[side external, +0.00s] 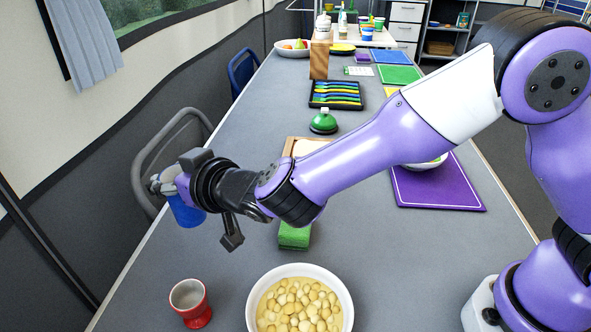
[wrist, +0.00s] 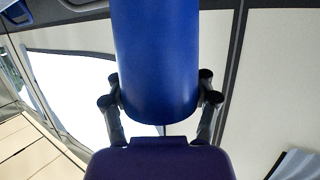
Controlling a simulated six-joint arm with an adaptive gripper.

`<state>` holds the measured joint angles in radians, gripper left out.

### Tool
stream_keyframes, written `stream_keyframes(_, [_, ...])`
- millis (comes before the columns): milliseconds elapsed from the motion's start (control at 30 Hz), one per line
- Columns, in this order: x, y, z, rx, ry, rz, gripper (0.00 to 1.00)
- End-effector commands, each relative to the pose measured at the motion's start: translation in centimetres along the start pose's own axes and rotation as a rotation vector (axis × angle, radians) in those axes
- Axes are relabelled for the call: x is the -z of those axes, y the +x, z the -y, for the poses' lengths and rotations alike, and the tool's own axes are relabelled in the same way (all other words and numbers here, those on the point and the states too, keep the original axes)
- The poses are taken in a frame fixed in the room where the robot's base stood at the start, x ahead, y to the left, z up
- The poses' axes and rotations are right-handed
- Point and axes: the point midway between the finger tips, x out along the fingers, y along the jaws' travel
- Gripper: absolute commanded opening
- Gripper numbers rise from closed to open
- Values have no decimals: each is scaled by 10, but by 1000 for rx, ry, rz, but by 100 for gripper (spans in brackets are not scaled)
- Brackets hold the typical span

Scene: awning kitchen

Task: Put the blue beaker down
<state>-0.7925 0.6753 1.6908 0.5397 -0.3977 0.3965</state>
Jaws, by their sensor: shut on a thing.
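The blue beaker (side external: 187,213) is held by my gripper (side external: 168,182) at the left side of the grey table in the side external view. Its lower part shows below my gripper; the rest is hidden behind the gripper and wrist. In the wrist view the beaker (wrist: 155,55) fills the upper middle, with the fingers of my gripper (wrist: 158,98) on either side of it. My gripper is shut on it. The beaker appears to be above the table's left edge; its exact height cannot be told.
A red cup (side external: 191,303) and a white bowl of yellowish round pieces (side external: 338,289) stand at the front of the table (side external: 232,266). A green sponge-like block (side external: 294,237) lies under my arm. A grey chair (side external: 146,165) is beside the left edge. A green bell-shaped thing (side external: 323,123) stands farther back.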

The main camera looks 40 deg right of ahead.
Motion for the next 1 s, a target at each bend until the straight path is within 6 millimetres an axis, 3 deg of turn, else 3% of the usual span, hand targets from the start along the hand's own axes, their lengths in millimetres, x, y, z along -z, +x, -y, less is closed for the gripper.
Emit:
stream_keyframes(500, [-71,23,2,13,-7,5,22])
stream_keyframes(867, [-74,24,2,12,-5,4,22])
stream_keyframes(900, [-75,24,2,13,-5,4,64])
stream_keyframes(967, [-74,24,2,13,-4,3,94])
stream_keyframes(1000, [-74,24,2,12,-4,4,96])
